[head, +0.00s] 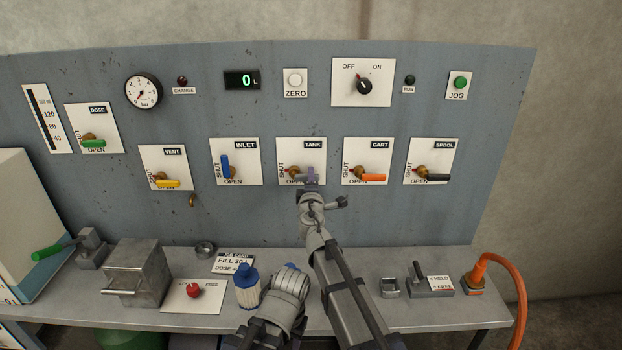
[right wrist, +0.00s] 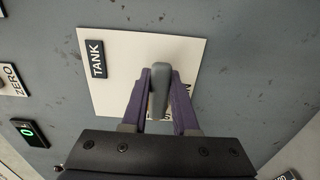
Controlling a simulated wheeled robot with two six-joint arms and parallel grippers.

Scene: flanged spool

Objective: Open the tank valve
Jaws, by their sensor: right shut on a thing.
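The tank valve (head: 291,171) is on a white plate marked TANK, SHUT and OPEN, in the middle of the panel. Its grey handle (right wrist: 159,88) lies about level and points right along the plate, towards the OPEN side, much like the cart and spool handles. My right gripper (head: 310,179) is shut on this handle, with a purple finger on each side of it in the right wrist view. The gripper hides part of the handle and of the word OPEN.
The blue inlet handle (head: 225,166) stands upright just left; the orange cart handle (head: 373,178) lies level just right. The display (head: 242,80) reads 0. A blue-capped bottle (head: 247,287) and a metal box (head: 139,273) stand on the bench below.

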